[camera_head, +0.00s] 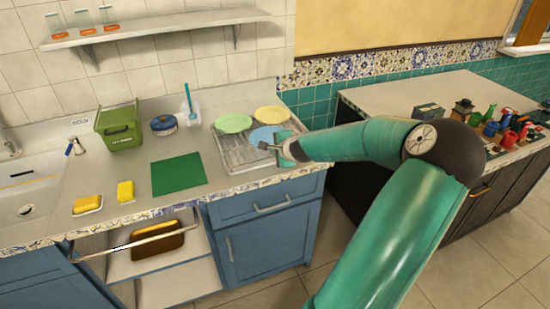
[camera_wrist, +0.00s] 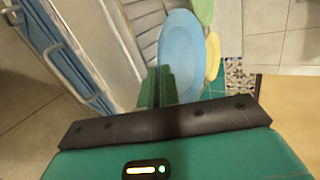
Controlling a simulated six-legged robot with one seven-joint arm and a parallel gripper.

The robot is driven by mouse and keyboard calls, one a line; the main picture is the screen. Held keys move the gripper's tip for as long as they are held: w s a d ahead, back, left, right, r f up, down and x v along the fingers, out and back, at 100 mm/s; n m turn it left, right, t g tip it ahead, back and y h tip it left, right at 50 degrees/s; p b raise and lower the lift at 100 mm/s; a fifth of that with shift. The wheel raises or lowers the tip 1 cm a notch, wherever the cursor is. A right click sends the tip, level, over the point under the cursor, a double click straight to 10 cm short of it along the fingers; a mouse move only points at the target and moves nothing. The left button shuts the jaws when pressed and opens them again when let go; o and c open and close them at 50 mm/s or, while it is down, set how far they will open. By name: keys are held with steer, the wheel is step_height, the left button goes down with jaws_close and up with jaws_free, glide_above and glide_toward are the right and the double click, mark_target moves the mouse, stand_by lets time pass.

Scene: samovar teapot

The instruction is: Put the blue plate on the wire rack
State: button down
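The blue plate (camera_head: 268,133) is at the right side of the metal wire rack (camera_head: 232,152) on the counter, near the green plate and the yellow plate. I cannot tell whether it touches the rack's bars. It also shows large in the wrist view (camera_wrist: 185,52), with part of the rack (camera_wrist: 145,22) to its left. My gripper (camera_head: 265,147) is low over the rack's right part, at the near edge of the blue plate. In the wrist view its two dark green fingers (camera_wrist: 156,88) stand close together by the plate's edge. Whether they grip the plate is not clear.
A green plate (camera_head: 233,123) and a yellow plate (camera_head: 271,114) lie behind the blue one. A green cloth (camera_head: 178,174), a green bin (camera_head: 118,128) and yellow sponges (camera_head: 125,192) are to the left.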

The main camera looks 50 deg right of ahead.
steer(key=shift+w+d+f, duration=0.1)
steer(key=shift+f, duration=1.55)
steer(key=c, duration=1.6)
jaws_free()
steer(key=shift+c, duration=0.2)
